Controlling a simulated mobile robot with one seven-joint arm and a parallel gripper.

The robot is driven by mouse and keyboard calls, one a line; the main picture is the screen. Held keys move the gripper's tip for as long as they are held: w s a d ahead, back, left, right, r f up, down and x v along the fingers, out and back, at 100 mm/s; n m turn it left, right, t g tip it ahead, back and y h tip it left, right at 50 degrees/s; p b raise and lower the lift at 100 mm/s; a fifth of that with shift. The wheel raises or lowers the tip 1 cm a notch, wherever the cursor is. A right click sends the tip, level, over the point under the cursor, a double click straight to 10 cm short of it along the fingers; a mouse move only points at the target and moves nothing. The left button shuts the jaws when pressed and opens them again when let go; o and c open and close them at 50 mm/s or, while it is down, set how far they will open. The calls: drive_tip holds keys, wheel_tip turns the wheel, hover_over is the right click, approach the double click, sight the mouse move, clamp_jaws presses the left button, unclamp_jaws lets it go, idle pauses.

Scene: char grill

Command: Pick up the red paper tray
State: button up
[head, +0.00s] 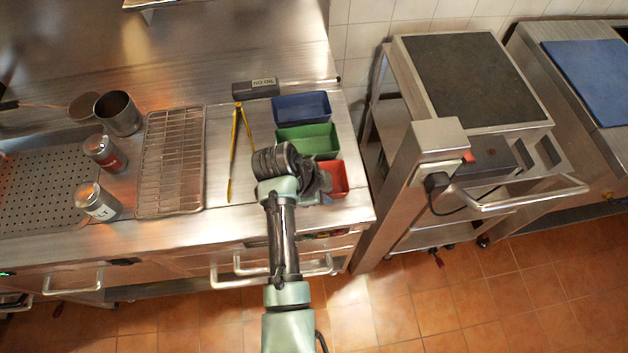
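The red paper tray (338,179) sits on the steel counter near its front right corner, in front of the green tray. Its left part is hidden behind my arm's end. My gripper (318,184) is over the left part of the red tray, seen from above and behind. The wrist covers most of the fingers, so I cannot tell whether they are open or shut, or whether they touch the tray.
A green tray (308,140) and a blue tray (301,107) stand behind the red one. Yellow tongs (233,150), a wire rack (171,162), shakers (97,202) and a metal cup (118,113) are to the left. A steel cart (470,80) stands to the right.

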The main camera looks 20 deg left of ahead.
drive_tip(key=shift+w+d+f, duration=0.1)
drive_tip(key=shift+f, duration=0.25)
drive_tip(key=shift+f, duration=0.25)
idle(0.3)
clamp_jaws()
